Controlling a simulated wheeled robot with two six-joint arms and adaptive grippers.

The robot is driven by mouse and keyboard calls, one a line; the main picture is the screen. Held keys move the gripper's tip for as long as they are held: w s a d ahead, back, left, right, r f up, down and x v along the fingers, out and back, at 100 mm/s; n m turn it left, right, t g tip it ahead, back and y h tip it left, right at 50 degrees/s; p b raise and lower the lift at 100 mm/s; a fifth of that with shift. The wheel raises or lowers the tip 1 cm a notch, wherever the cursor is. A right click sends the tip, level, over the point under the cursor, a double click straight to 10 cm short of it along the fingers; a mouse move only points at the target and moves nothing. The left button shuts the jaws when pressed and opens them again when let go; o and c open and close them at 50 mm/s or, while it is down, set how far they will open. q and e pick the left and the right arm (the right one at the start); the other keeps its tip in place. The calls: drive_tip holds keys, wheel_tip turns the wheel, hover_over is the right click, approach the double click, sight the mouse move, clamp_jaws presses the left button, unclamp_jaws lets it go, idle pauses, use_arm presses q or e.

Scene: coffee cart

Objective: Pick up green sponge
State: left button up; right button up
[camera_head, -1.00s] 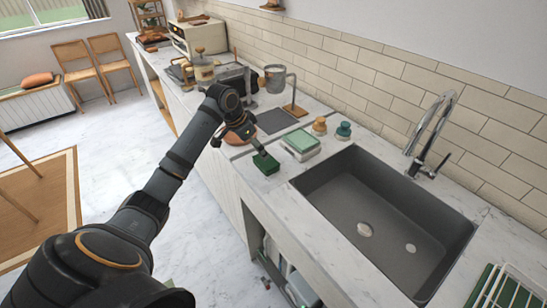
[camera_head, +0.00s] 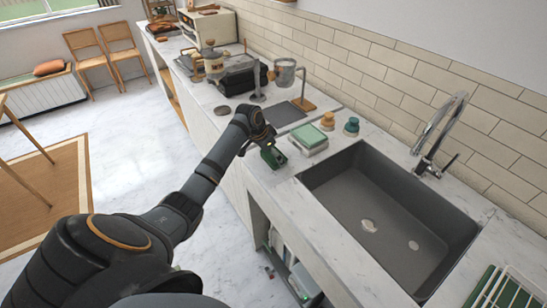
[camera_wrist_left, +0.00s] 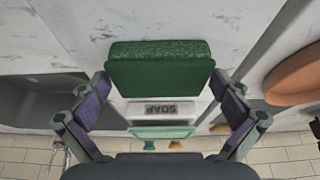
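The green sponge (camera_head: 273,157) lies on the counter by its front edge, left of the sink. It also shows large in the left wrist view (camera_wrist_left: 160,70). My left gripper (camera_head: 268,146) has come down at the sponge. In the left wrist view its two purple-padded fingers (camera_wrist_left: 160,78) are spread wide, one at each side of the sponge. The fingertips are close to the sponge's sides; I cannot tell whether they touch it. My right gripper is not in view.
A pale green-topped soap box (camera_head: 308,140) stands just behind the sponge. Two small bottles, orange (camera_head: 327,121) and teal (camera_head: 351,126), stand by the wall. The grey sink (camera_head: 385,205) is at the right. A terracotta round item (camera_wrist_left: 297,75) is beside the gripper.

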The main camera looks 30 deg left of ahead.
use_arm(q)
drive_tip(key=c, duration=0.4)
drive_tip(key=shift+c, duration=1.2)
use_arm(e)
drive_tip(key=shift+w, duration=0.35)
use_arm(q)
drive_tip(key=shift+r+b, duration=0.35)
drive_tip(key=shift+r, duration=0.2)
drive_tip(key=shift+w+r+b, duration=0.1)
drive_tip(key=shift+r+b, duration=0.3)
drive_tip(key=shift+r, duration=0.35)
drive_tip(key=s+d+r+b, duration=0.1)
drive_tip(key=s+d+r, duration=0.1)
drive_tip(key=s+r, duration=0.3)
drive_tip(key=s+d+r+b, duration=0.2)
drive_tip(key=s+r, duration=0.3)
drive_tip(key=s, duration=0.3)
drive_tip(key=shift+d+r, duration=0.2)
drive_tip(key=shift+d, duration=0.55)
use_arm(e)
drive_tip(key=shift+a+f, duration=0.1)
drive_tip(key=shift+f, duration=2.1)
use_arm(q)
drive_tip(key=shift+s, duration=0.1)
